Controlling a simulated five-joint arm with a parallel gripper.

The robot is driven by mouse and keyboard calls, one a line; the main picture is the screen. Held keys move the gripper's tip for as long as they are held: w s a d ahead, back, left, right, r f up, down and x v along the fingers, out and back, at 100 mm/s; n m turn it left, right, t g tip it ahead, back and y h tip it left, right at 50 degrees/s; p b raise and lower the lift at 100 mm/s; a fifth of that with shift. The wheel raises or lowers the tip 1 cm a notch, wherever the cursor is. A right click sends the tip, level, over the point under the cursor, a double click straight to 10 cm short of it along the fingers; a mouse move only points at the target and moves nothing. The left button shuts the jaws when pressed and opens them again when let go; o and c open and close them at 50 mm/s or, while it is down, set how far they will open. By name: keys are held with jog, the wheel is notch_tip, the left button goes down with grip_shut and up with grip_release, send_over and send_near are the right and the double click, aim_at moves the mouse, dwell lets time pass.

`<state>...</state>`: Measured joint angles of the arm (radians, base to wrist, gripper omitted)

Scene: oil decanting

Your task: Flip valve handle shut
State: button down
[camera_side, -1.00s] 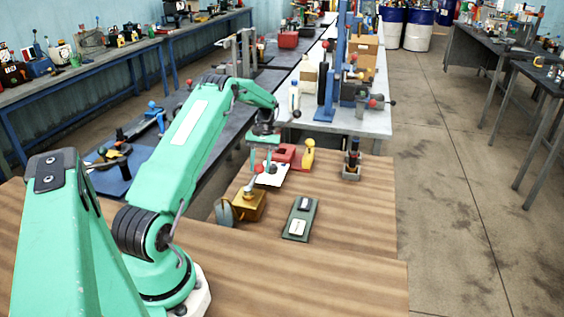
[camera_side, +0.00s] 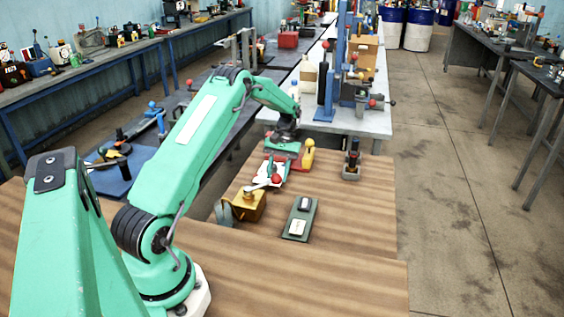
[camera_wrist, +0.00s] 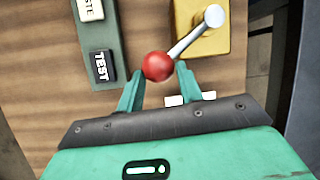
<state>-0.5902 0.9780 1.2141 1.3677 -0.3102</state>
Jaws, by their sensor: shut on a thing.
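The brass valve block (camera_side: 252,207) sits on the wooden table and also shows at the top right of the wrist view (camera_wrist: 205,42). Its silver lever (camera_wrist: 190,42) ends in a red ball knob (camera_wrist: 158,66). In the side view the lever (camera_side: 261,186) runs from the block's top to the right, to the red knob (camera_side: 276,179). My gripper (camera_side: 276,172) is over the knob. In the wrist view my gripper's two green fingers (camera_wrist: 158,76) stand on either side of the ball, shut on it.
A red object and a yellow object (camera_side: 308,155) stand behind the gripper. A dark upright fixture (camera_side: 351,160) is farther right. The table's right front is clear.

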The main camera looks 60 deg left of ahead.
jog(key=shift+s+d+f, duration=0.2)
jog(key=shift+s+d, duration=0.15)
jog(key=shift+d, duration=0.25)
jog(key=shift+f, duration=0.1)
jog(key=c, duration=0.9)
grip_release()
jog(key=shift+c, duration=0.2)
jog(key=shift+w+a+r, duration=0.1)
jog(key=shift+w+r, duration=0.05)
jog(key=shift+r, duration=0.1)
jog(key=shift+w+a+r, duration=0.15)
jog(key=shift+w+r, duration=0.05)
jog(key=shift+r, duration=0.3)
jog(key=v, duration=0.6)
jog(key=shift+r, duration=0.15)
jog(key=shift+w, duration=0.1)
